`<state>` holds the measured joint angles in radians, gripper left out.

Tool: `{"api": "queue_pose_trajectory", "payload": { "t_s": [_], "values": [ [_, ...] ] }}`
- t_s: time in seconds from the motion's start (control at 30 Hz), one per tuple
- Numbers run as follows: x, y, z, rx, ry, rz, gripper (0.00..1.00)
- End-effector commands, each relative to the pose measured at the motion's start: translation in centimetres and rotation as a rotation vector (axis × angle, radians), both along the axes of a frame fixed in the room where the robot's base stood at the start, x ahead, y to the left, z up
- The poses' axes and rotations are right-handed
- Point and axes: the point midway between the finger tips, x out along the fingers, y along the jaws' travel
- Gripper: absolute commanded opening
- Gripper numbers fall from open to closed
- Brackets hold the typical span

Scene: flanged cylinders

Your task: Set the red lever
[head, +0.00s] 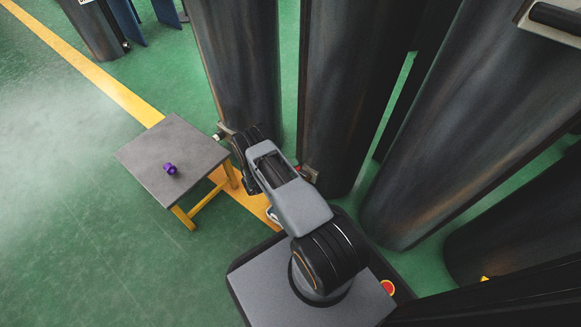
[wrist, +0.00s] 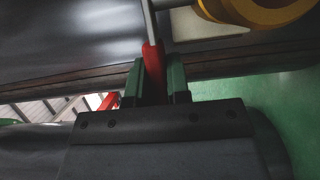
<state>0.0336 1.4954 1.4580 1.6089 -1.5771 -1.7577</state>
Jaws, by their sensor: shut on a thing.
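The red lever (wrist: 153,62) shows in the wrist view, with a grey metal shaft running up from its red grip. My gripper (wrist: 158,78) has its two green fingers on either side of the red grip, shut on it. The lever's lower end is hidden between the fingers. In the head view my arm reaches toward the dark cylinders, and a small bit of red (head: 298,168) shows beside it near a cylinder's base. My gripper is hidden behind the arm there.
A grey table (head: 150,150) with yellow legs stands at left with a purple object (head: 170,169) on it. Large dark cylinders (head: 350,90) stand close together behind and right. A yellow round part (wrist: 240,12) is near the lever. Green floor is open at left.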

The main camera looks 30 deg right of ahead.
Motion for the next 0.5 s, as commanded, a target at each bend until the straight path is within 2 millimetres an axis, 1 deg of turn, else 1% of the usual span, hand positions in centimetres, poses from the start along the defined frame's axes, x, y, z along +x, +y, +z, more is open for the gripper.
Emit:
{"api": "queue_pose_trajectory", "payload": {
  "t_s": [0.03,0.47,0.5],
  "values": [
    [-0.34,-0.24,-0.11,-0.001,0.003,-0.015,0.00],
    [-0.43,-0.36,-0.12,-0.001,0.005,-0.027,0.00],
    [-0.44,-0.37,-0.12,-0.001,0.005,-0.028,0.18]
  ]
}}
